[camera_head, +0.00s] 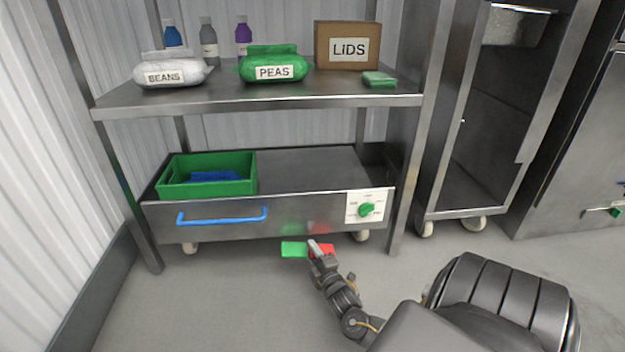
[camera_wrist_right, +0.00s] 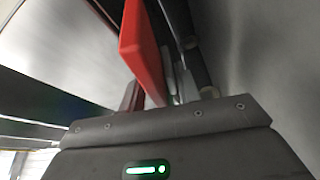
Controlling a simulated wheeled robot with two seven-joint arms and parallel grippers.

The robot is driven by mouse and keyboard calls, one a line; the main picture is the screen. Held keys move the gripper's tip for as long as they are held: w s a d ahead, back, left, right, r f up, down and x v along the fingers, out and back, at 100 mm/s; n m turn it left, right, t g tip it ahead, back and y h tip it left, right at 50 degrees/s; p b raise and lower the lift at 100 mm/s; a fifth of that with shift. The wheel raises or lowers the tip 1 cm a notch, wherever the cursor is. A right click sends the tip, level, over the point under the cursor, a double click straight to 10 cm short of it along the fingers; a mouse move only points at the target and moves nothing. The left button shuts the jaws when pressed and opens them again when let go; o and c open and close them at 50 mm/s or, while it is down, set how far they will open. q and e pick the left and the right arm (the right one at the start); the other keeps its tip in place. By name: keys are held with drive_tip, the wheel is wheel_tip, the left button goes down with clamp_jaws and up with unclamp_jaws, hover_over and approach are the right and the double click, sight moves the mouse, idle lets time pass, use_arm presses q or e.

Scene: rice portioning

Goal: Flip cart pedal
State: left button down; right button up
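The low steel cart (camera_head: 300,208) stands under the shelf, with a blue handle (camera_head: 222,218) and a green dial (camera_head: 366,210) on its front. A green pedal (camera_head: 293,249) and a red pedal (camera_head: 326,250) stick out side by side below the cart's front. My right gripper (camera_head: 314,246) is at the red pedal and covers part of it. In the right wrist view the red pedal (camera_wrist_right: 140,45) rises close beside the fingers (camera_wrist_right: 178,70). I cannot tell whether they touch it or how far apart they are. My left gripper is not in view.
A green bin (camera_head: 207,188) with blue things inside sits on the cart. The shelf (camera_head: 230,97) above holds a beans bag (camera_head: 172,72), a peas bag (camera_head: 273,68), a lids box (camera_head: 347,46) and bottles. A tall steel rack stands to the right. The floor before the cart is clear.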

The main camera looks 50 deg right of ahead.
drive_tip(key=shift+s+a, duration=0.1)
drive_tip(key=shift+s, duration=0.15)
drive_tip(key=p+v, duration=0.5)
drive_tip(key=v, duration=0.5)
drive_tip(key=shift+s+p, duration=0.15)
drive_tip(key=shift+p, duration=0.2)
